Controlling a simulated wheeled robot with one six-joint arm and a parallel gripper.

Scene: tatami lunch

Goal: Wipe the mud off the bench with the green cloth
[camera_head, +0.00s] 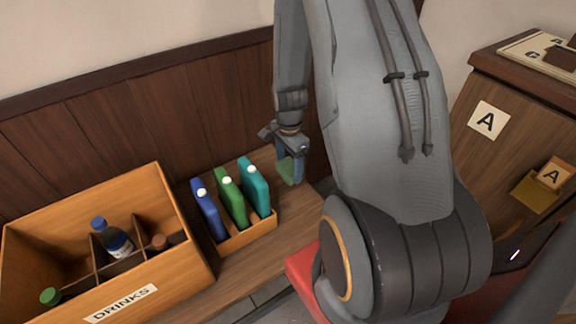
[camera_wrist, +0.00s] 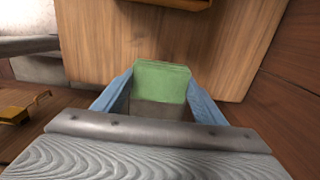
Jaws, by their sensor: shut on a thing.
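My gripper (camera_head: 291,158) is shut on the green cloth (camera_head: 286,174), a folded pale green pad. In the wrist view the cloth (camera_wrist: 162,80) sits between the two blue fingers. In the head view it is low over the far right end of the wooden bench (camera_head: 250,261), right of the bottle holder. I cannot tell whether it touches the bench top. No mud shows clearly in either view; my arm hides part of the bench's right end.
A small wooden holder (camera_head: 248,235) carries blue, green and teal bottles. Left of it stands a divided crate (camera_head: 180,270) labelled DRINKS with bottles inside. A dark panelled wall (camera_head: 120,120) runs behind. A wooden cabinet (camera_head: 464,122) with A labels stands at right.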

